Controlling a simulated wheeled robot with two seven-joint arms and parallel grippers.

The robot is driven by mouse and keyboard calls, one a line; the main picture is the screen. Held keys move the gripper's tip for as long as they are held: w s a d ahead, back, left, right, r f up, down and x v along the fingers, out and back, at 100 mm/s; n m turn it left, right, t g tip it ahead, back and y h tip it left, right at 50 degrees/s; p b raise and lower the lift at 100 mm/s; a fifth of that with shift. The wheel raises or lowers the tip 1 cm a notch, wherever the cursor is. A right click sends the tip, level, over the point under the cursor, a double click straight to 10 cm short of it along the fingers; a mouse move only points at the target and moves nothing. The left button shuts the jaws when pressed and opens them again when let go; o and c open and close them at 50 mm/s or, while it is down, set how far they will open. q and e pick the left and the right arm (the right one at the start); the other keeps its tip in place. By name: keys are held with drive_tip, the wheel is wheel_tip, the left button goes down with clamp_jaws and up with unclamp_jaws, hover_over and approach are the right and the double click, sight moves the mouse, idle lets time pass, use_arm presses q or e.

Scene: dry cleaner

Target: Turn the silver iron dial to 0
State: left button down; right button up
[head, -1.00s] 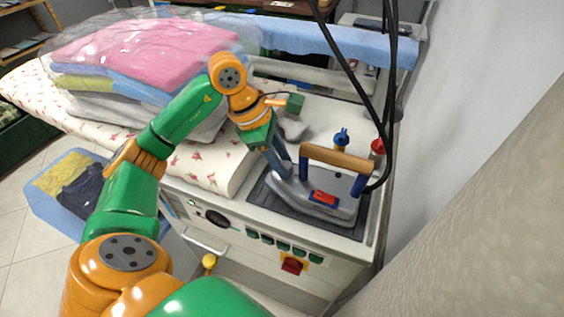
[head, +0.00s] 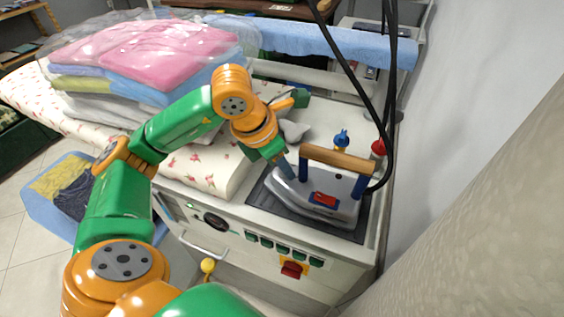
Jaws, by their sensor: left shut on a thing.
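The silver iron (head: 312,198) rests on a dark pad on the white ironing unit. It has a wooden handle (head: 338,160) on blue posts and a red and blue part on its near side. My left gripper (head: 285,172) reaches down to the iron's left top edge, in front of the handle's left post. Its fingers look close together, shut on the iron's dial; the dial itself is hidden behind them. My right gripper is not in view.
Black cables hang beside the iron's right side. Blue and red bottle tops (head: 341,138) stand behind the handle. Bagged folded laundry (head: 150,55) lies on the floral board at left. A row of green switches (head: 283,246) and a red switch (head: 291,269) line the unit's front.

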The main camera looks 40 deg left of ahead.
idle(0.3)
use_arm(q)
drive_tip(key=c, duration=0.5)
unclamp_jaws()
